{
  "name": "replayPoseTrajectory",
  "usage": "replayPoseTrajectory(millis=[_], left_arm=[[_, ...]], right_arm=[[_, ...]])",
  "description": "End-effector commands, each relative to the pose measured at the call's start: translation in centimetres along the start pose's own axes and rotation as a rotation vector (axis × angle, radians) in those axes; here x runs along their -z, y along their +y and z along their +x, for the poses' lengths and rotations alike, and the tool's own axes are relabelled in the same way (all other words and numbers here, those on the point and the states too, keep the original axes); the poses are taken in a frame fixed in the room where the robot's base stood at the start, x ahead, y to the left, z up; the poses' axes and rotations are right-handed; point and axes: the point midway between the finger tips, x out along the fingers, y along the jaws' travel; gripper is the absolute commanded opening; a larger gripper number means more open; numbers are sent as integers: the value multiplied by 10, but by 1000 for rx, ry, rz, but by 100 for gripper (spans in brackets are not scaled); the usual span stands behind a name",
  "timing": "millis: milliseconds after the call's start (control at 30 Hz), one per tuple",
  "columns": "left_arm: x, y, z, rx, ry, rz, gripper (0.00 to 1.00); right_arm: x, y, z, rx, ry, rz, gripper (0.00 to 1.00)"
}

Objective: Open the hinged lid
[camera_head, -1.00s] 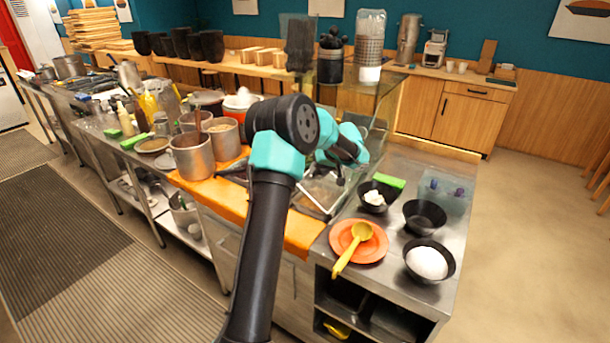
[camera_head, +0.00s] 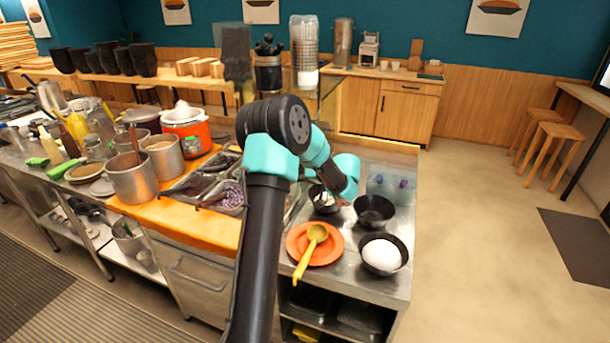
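One arm of mine, taken as the left, rises from the bottom left of centre and bends right. Its gripper (camera_head: 341,200) points down beside the small black bowl with white contents (camera_head: 322,203). The fingers are small and partly hidden, so I cannot tell whether they are open or shut. The sunken topping bins stand left of the arm; one holds purple beans (camera_head: 231,196). A metal edge (camera_head: 297,204) shows just right of the arm, but most of that area is hidden. I cannot make out the hinged lid or its state. My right gripper is out of view.
An empty black bowl (camera_head: 374,211), a bowl of white food (camera_head: 382,254) and an orange plate (camera_head: 300,253) with a yellow ladle (camera_head: 314,236) crowd the counter's right end. A clear box (camera_head: 391,181) stands behind them. Metal pots (camera_head: 133,180) stand left.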

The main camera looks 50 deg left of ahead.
Motion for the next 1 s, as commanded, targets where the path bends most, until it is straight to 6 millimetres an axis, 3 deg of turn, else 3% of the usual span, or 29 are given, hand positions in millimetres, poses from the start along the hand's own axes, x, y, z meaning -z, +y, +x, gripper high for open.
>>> replayPoseTrajectory(millis=[500,533,800,1000], left_arm=[[-7,1,4,1,-15,6,0],[-7,1,4,1,-15,7,37],[-5,0,3,3,-13,3,61],[-4,-1,3,3,-12,2,61]], right_arm=[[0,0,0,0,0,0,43],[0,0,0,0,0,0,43],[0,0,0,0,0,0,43],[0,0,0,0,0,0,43]])
